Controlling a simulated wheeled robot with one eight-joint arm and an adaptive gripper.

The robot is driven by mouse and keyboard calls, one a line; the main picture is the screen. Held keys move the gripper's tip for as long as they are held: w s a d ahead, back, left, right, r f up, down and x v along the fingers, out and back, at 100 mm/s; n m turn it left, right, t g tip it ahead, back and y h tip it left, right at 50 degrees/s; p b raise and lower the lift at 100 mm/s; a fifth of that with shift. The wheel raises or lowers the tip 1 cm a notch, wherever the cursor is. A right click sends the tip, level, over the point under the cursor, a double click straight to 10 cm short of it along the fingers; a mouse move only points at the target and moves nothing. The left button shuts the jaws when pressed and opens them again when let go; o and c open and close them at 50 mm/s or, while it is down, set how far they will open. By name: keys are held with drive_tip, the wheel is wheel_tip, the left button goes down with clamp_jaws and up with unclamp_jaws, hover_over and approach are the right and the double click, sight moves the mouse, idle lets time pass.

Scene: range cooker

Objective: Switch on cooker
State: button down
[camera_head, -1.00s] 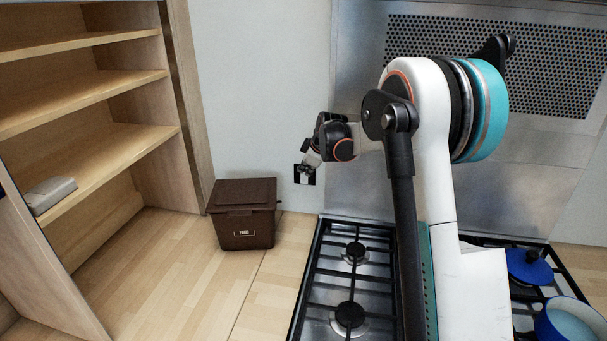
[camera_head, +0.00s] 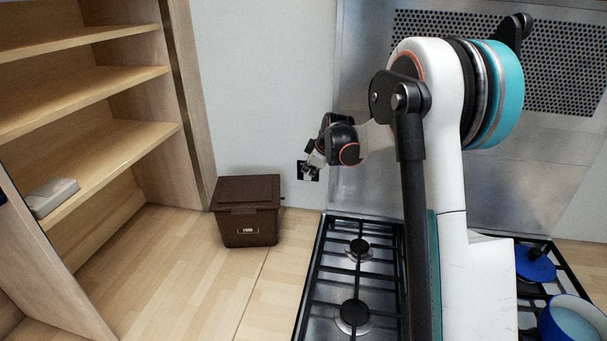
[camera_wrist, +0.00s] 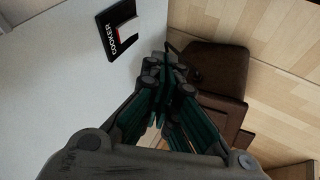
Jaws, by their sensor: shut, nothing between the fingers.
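The cooker switch (camera_head: 314,178) is a small black plate on the pale wall, left of the metal splashback and partly hidden by my gripper. In the wrist view the switch (camera_wrist: 117,29) shows a white rocker, a red patch and the word COOKER. My gripper (camera_head: 309,168) is shut and empty in front of the plate. In the wrist view its fingertips (camera_wrist: 166,68) come together below and to the right of the switch, seemingly apart from it. The cooker hob (camera_head: 338,270) stands below, with black grates and burners, partly hidden by my arm.
A brown lidded bin (camera_head: 248,212) stands on the wooden counter (camera_head: 195,265) below the switch; it also shows close behind my fingers in the wrist view (camera_wrist: 205,72). Shelves (camera_head: 90,95) are at left. A blue pot (camera_head: 572,322) sits at the hob's right.

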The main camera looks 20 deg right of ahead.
sight(307, 175)
drive_tip(key=w+d+f+b, duration=0.1)
drive_tip(key=w+f, duration=0.7)
drive_tip(key=w, duration=0.1)
drive_tip(key=shift+d+f, duration=0.35)
drive_tip(key=shift+f, duration=0.05)
drive_tip(key=shift+w, duration=0.1)
drive_tip(key=shift+w+d+f+b, duration=0.15)
drive_tip(key=shift+w+b, duration=0.05)
drive_tip(key=shift+b, duration=0.15)
drive_tip(key=shift+r, duration=0.2)
